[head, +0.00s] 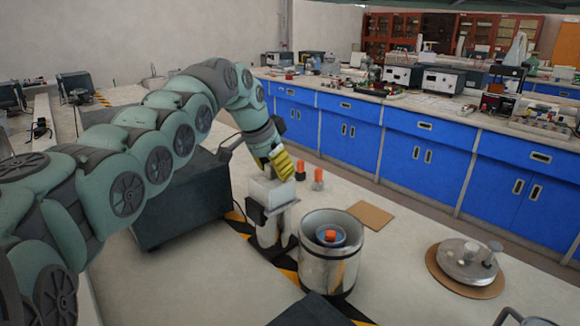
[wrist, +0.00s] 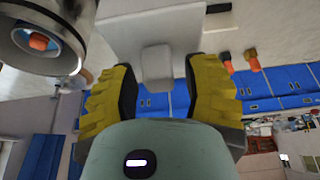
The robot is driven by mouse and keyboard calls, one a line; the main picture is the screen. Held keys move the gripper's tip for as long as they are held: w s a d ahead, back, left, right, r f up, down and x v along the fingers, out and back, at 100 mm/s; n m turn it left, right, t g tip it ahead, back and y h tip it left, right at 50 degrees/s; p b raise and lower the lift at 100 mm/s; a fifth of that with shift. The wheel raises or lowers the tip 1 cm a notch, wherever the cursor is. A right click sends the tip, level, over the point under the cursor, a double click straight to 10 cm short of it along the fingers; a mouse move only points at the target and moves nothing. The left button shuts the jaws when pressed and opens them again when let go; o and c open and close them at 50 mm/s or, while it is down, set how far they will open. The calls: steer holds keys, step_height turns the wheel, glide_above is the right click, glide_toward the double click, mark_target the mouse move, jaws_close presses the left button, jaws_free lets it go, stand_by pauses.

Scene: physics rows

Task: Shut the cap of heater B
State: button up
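My gripper (head: 284,164) has yellow-padded fingers and is over a white box-shaped device (head: 272,190) on a metal stand. In the wrist view my gripper (wrist: 163,78) is open, its fingers apart on either side of a small pale tab (wrist: 157,67) on the white device. I cannot tell whether they touch it. Right of the device stands a metal cylinder (head: 327,268), open at the top, with an orange-topped item (head: 329,236) inside. A round metal lid (head: 467,262) lies on a brown disc at the right. No heater label is readable.
Two small orange-topped items (head: 318,176) stand behind the white device. A flat brown square (head: 371,215) lies behind the cylinder. A large dark box (head: 185,205) is left of the device. Bench room is clear between cylinder and lid.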

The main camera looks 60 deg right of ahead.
mark_target(260, 183)
steer(key=shift+o, duration=0.4)
steer(key=shift+a, duration=0.1)
steer(key=v, duration=1.2)
steer(key=shift+w, duration=0.1)
